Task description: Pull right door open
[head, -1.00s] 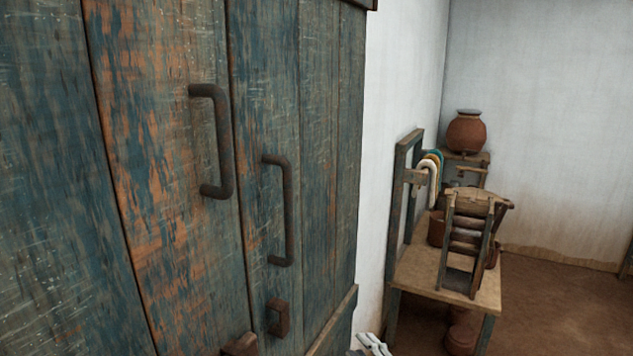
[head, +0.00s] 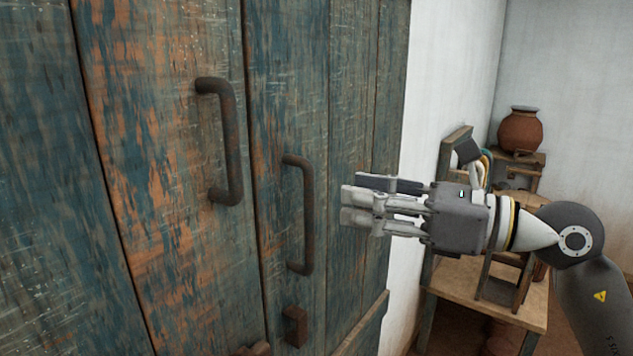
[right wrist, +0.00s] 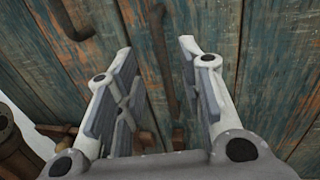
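The right door (head: 345,100) is weathered blue-green and orange wood, and it looks closed against the left door (head: 165,180). Its rusty bar handle (head: 306,215) is upright near the seam. The left door has a similar handle (head: 233,145). My right gripper (head: 350,205) is in front of the right door, to the right of its handle and apart from it. In the right wrist view its two fingers (right wrist: 158,85) are spread with nothing held, and the right door's handle (right wrist: 160,55) shows beyond the gap between them. My left gripper is not in view.
Small rusty blocks (head: 295,325) sit low on the doors. A wooden table (head: 465,285) with a wooden frame on it stands at the right, partly behind my right arm. A clay pot (head: 520,130) stands farther back. White wall flanks the doors.

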